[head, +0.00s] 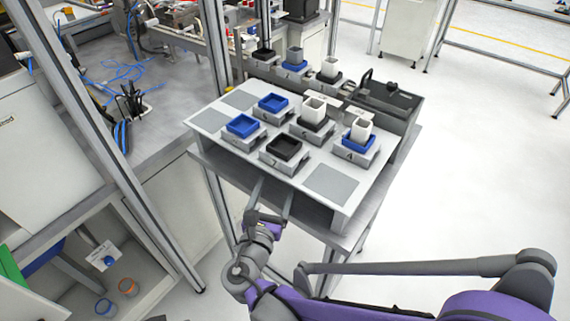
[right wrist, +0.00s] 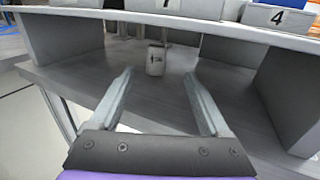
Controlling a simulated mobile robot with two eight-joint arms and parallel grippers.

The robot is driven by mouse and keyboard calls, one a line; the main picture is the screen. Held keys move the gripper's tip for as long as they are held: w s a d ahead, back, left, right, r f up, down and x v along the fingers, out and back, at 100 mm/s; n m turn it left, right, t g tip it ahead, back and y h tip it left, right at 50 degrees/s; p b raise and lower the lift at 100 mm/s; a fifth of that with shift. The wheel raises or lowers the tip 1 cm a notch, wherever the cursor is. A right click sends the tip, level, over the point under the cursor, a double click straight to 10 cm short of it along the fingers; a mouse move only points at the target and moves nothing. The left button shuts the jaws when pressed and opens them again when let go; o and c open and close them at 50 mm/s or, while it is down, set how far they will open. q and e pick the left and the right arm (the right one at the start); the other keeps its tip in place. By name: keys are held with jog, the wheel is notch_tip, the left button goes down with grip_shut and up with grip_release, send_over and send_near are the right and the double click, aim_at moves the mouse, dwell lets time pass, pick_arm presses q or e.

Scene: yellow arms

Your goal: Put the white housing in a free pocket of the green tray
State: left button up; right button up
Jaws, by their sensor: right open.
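A small white upright piece (right wrist: 156,60) with a dark mark stands on the lower shelf under the raised tabletop in the right wrist view; I cannot tell whether it is the housing. It is beyond my right gripper's tips, roughly midway between them, and untouched. My right gripper (head: 273,190) is open and empty, its fingers pointing under the front edge of the tabletop; both fingers also show in the right wrist view (right wrist: 158,75). White square housings stand in a black holder (head: 313,106) and a blue holder (head: 361,130). I see no clear green tray. My left gripper is out of view.
The raised tabletop (head: 225,150) carries blue and black holders on numbered grey blocks. Its side supports (right wrist: 285,95) bound the shelf space. A metal frame post (head: 130,190) stands left. A green surface (head: 12,268) shows at the lower left edge.

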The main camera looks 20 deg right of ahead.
aim_at(280, 183)
jog(key=x, duration=0.3)
jog(key=shift+w+a, duration=0.1)
jog(key=shift+w, duration=0.1)
jog(key=shift+x, duration=1)
jog(key=x, duration=0.4)
jog(key=shift+w+a+r, duration=0.1)
jog(key=shift+w+r, duration=0.05)
jog(key=shift+r, duration=0.05)
jog(key=shift+c, duration=0.3)
grip_shut()
